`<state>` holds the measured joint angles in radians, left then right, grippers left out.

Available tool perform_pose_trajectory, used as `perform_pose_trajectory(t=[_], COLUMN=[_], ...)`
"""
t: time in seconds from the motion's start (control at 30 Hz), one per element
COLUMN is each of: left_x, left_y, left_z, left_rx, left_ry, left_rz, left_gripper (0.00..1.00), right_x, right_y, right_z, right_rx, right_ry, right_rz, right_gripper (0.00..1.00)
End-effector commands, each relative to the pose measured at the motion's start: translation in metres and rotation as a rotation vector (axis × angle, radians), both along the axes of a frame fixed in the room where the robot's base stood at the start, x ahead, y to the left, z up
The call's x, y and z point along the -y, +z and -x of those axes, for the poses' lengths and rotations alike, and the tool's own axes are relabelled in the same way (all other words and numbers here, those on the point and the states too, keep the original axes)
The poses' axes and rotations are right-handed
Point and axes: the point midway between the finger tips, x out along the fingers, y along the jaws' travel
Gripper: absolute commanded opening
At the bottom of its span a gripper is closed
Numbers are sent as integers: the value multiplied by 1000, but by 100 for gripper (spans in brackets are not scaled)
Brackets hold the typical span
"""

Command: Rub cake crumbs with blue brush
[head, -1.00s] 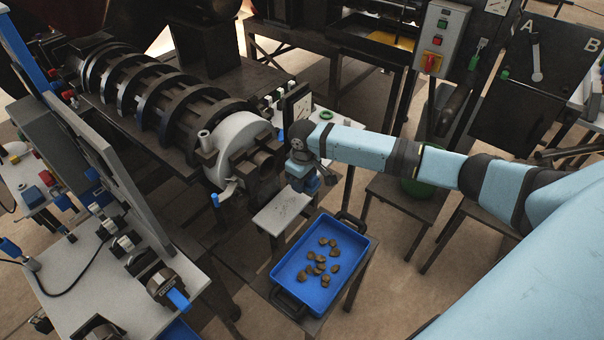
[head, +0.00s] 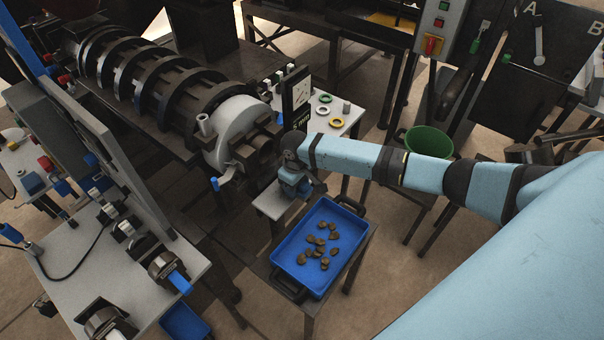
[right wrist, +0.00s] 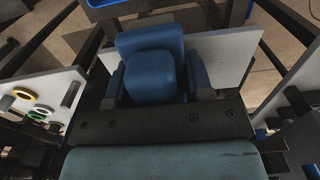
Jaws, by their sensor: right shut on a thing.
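My right gripper (head: 292,184) is over the small grey plate (head: 268,206) below the press outlet. In the right wrist view, its fingers (right wrist: 155,78) are shut on the blue brush (right wrist: 150,72), seen from above. The brush's underside is hidden, so I cannot tell whether it touches the plate. The plate also shows in the right wrist view (right wrist: 226,54). No crumbs can be made out on its visible parts. My left gripper is out of view.
The screw press (head: 235,130) stands just behind the plate. A blue tray (head: 340,262) with several brown cake pieces sits in front of it. A green bucket (head: 428,141) is at the right. A white table (head: 341,124) with coloured rings is behind my right arm.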

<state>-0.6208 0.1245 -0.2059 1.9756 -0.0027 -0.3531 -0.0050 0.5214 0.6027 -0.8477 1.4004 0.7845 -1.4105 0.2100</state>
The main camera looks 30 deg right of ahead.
Motion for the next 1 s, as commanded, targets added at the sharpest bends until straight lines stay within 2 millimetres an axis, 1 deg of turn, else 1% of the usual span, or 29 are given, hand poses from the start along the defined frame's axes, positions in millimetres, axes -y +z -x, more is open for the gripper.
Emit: perform_pose_trajectory(t=[0.03,0.2,0.43,0.63,1.0], left_x=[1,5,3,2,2], left_y=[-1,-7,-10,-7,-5], left_z=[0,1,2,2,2], left_rx=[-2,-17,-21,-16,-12], left_ry=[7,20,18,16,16], left_rz=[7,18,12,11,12], left_gripper=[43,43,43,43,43], right_x=[-8,-30,-53,-61,-61], right_y=[-1,-1,-1,-1,-1], right_z=[3,10,18,21,21], right_rx=[-1,0,0,0,0], right_ry=[2,1,0,0,-1], right_rz=[-2,-2,-1,-1,0], right_gripper=[21,21,21,21,21])
